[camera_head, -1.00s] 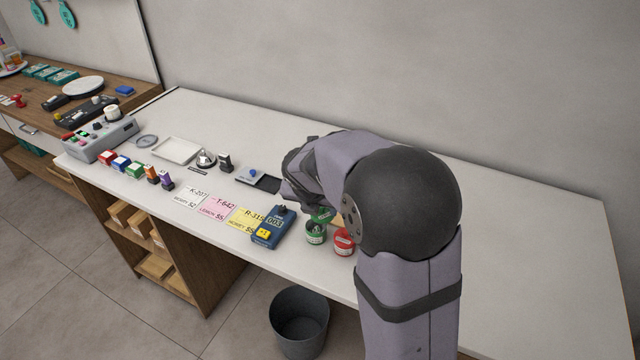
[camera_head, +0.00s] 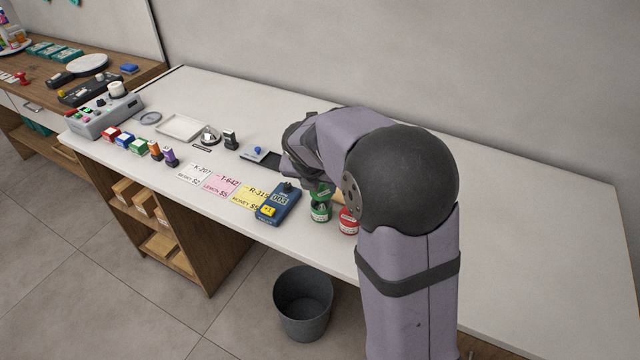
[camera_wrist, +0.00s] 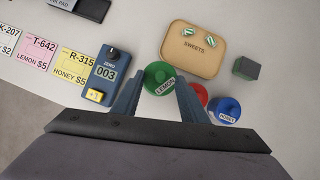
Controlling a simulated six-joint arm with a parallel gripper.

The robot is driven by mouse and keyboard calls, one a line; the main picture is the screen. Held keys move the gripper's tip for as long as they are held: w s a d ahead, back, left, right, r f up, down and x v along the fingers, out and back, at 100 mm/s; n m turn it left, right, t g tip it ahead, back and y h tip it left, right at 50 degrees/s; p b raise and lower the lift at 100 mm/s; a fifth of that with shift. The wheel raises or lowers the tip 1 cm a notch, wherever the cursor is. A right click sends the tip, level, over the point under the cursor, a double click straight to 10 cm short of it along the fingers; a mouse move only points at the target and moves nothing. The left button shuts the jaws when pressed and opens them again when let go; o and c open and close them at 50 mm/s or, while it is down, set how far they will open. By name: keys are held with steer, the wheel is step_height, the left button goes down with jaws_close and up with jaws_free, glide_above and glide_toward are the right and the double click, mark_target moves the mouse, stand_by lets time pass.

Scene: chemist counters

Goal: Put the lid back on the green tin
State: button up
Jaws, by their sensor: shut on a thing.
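My gripper (camera_wrist: 158,88) is shut on the green lid (camera_wrist: 160,76), which carries a LEMON label. In the wrist view the lid sits between the fingertips and hides the tin below it. In the head view the green tin (camera_head: 320,213) stands upright near the counter's front edge. The lid (camera_head: 322,191) shows just above its mouth, partly behind my arm. Whether the lid touches the rim is hard to tell.
A red tin (camera_head: 349,222) stands close to the right of the green tin. A blue tin labelled HONEY (camera_wrist: 228,109) is beyond it. A SWEETS board (camera_wrist: 195,50) lies behind. The counter's right side is clear.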

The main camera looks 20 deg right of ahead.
mark_target(320, 196)
step_height(320, 196, down, 2)
steer(key=shift+f+b, duration=0.2)
steer(key=shift+b, duration=0.95)
steer(key=shift+f+b, duration=0.45)
steer(key=shift+f, duration=0.5)
jaws_close()
steer(key=shift+s+r+p, duration=0.15)
steer(key=shift+r+p, duration=0.1)
steer(key=shift+p, duration=0.3)
steer(key=shift+f+p, duration=0.15)
steer(key=shift+p, duration=0.65)
stand_by(0.9)
stand_by(0.5)
